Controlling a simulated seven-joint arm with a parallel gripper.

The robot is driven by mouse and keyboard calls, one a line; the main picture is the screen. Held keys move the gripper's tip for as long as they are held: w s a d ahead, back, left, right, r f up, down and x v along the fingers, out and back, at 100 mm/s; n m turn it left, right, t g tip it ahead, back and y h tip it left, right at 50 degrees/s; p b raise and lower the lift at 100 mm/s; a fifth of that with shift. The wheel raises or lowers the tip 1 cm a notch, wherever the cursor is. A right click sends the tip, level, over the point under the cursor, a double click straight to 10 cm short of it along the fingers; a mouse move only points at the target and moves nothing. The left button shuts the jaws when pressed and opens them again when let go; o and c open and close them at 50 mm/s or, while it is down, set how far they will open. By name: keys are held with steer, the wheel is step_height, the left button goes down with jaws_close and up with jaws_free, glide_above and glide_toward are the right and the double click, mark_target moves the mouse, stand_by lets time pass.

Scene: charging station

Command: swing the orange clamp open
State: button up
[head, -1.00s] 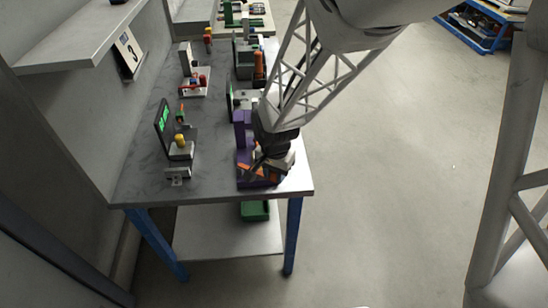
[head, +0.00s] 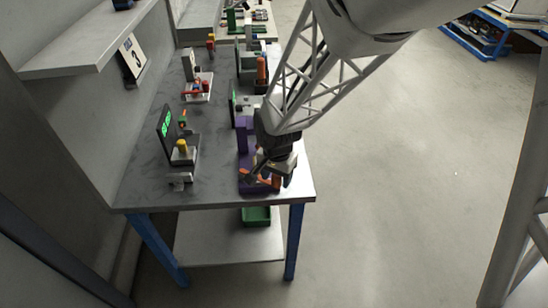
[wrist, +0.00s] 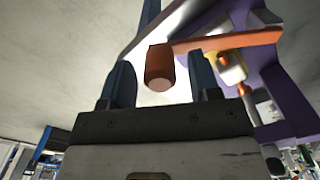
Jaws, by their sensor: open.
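The orange clamp (wrist: 228,41) shows in the wrist view as a flat bar ending in a thick rounded knob (wrist: 159,68). The knob sits between the two fingers of my gripper (wrist: 162,82); the fingers are apart, and I cannot tell whether either touches it. The bar runs right toward a purple fixture (wrist: 290,85). In the head view the purple fixture (head: 242,138) stands at the table's front right, with the orange clamp (head: 275,180) at its near end. My gripper (head: 262,174) is right over it and hides part of the fixture.
The grey table (head: 215,190) holds a black stand with a green display (head: 166,121) and a yellow-topped block (head: 182,148) on the left. More fixtures stand farther back. A green bin (head: 256,215) lies on the lower shelf.

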steer(key=shift+r, duration=3.25)
steer(key=shift+r, duration=0.1)
steer(key=shift+s+d+r, duration=0.15)
steer(key=shift+d+r, duration=0.05)
steer(key=s+d+r+n+t, duration=0.1)
steer(key=s+d+r+n, duration=0.2)
steer(key=s+d+r, duration=0.3)
steer(key=s+d+r+n+t, duration=0.1)
steer(key=s+d+r+n, duration=0.2)
steer(key=s+d+r, duration=0.3)
steer(key=shift+s+d+r+t, duration=0.3)
steer(key=shift+s+r, duration=1.35)
steer(key=shift+s, duration=1.4)
